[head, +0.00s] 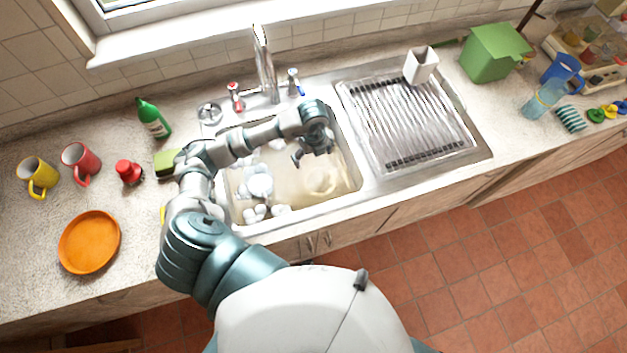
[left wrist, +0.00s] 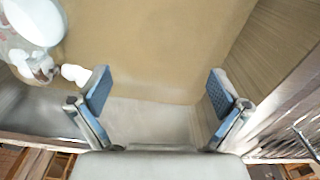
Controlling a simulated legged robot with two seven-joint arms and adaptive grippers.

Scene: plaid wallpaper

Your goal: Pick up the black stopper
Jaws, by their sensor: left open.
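I cannot make out a black stopper in either view. My left gripper (head: 313,156) is over the right part of the sink basin (head: 340,180) in the head view. In the left wrist view its two blue-padded fingers stand wide apart (left wrist: 160,92), with nothing between them but the tan basin floor. A round metal drain fitting (head: 209,112) is set in the sink ledge at the back left. My left arm hides part of the basin. My right gripper is not in view.
White dishes (head: 259,184) and foam lie in the basin's left part. The tap (head: 265,65) stands behind the basin. A ribbed drainboard (head: 410,125) with a white holder (head: 420,65) is on the right. A green bottle (head: 154,118), mugs and an orange plate (head: 89,242) stand left.

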